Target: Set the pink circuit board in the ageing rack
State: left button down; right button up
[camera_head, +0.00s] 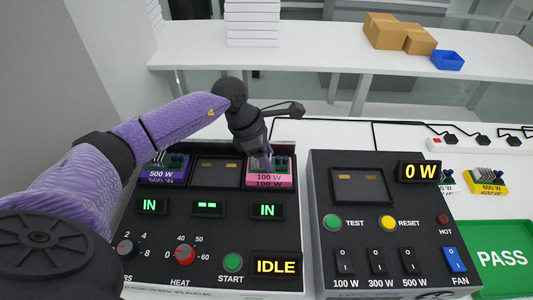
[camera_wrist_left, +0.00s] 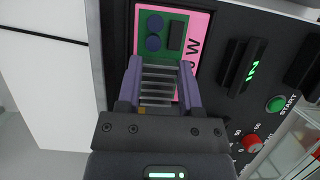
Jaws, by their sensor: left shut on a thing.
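The pink circuit board (camera_head: 270,181), labelled 100 W, sits in the right-hand slot of the ageing rack (camera_head: 207,235). The display below that slot reads IN. My left gripper (camera_head: 262,165) is above the pink board and shut on it. In the left wrist view its two fingers (camera_wrist_left: 160,85) grip the finned metal part of the pink board (camera_wrist_left: 200,30). A purple 500 W board (camera_head: 163,176) sits in the rack's left slot, also marked IN. The middle slot (camera_head: 215,173) is empty. My right gripper is not in view.
A test unit (camera_head: 385,225) reading 0 W stands right of the rack, its slot empty. A green PASS tray (camera_head: 503,258) and a yellow 600 W board (camera_head: 487,182) are further right. A shelf with cardboard boxes (camera_head: 398,33) and a blue bin (camera_head: 447,60) is behind.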

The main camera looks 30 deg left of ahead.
pick_arm(q)
jog(key=shift+c, duration=0.8)
grip_release()
jog(key=p+v, duration=0.2)
jog(key=v, duration=0.8)
